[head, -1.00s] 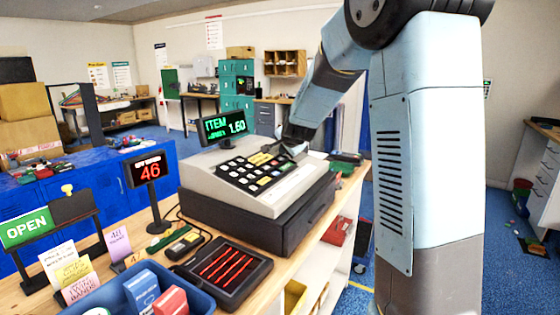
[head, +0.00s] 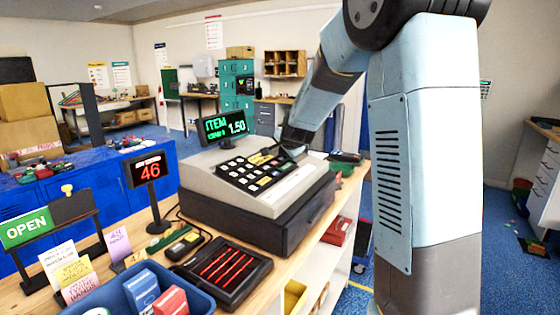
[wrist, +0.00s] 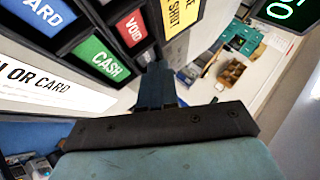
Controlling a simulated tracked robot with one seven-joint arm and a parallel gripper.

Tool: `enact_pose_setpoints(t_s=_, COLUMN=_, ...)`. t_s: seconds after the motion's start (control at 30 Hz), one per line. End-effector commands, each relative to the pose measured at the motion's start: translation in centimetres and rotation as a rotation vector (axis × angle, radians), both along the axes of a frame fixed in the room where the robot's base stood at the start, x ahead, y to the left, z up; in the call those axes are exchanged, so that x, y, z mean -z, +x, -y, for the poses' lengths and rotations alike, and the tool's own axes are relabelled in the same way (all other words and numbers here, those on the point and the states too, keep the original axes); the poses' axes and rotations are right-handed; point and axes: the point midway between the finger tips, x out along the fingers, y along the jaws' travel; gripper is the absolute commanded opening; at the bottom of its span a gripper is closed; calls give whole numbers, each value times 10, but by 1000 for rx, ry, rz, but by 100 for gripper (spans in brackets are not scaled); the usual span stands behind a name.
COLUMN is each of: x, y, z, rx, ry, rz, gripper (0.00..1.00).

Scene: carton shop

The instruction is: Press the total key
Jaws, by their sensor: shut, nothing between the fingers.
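The cash register (head: 255,195) stands on the wooden counter, its sloped keypad (head: 240,172) facing up. My gripper (head: 268,150) is shut and empty at the keypad's upper right edge. In the wrist view my gripper (wrist: 156,72) shows as dark shut fingers beside the keys. There I read a green CASH key (wrist: 103,58), a red VOID key (wrist: 130,28) and a blue key (wrist: 40,12) ending in "ARD". A yellow label or key (wrist: 182,14) is partly cut off. I cannot read any total key. Whether the fingertips touch a key I cannot tell.
A green-lettered display (head: 223,126) rises behind the keypad. A red "46" sign (head: 149,170), a black tray with red bars (head: 222,272) and a blue bin (head: 200,300) stand left and in front of the register. Above the keypad there is free room.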

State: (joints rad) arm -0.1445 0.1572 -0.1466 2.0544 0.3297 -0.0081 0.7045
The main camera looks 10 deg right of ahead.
Motion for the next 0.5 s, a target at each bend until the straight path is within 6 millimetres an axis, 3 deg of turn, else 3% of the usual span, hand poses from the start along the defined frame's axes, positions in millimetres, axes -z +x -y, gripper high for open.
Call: enact_pose_setpoints(t_s=0.5, x=5, y=1, z=-1, rx=0, ry=0, rz=-1, gripper=0)
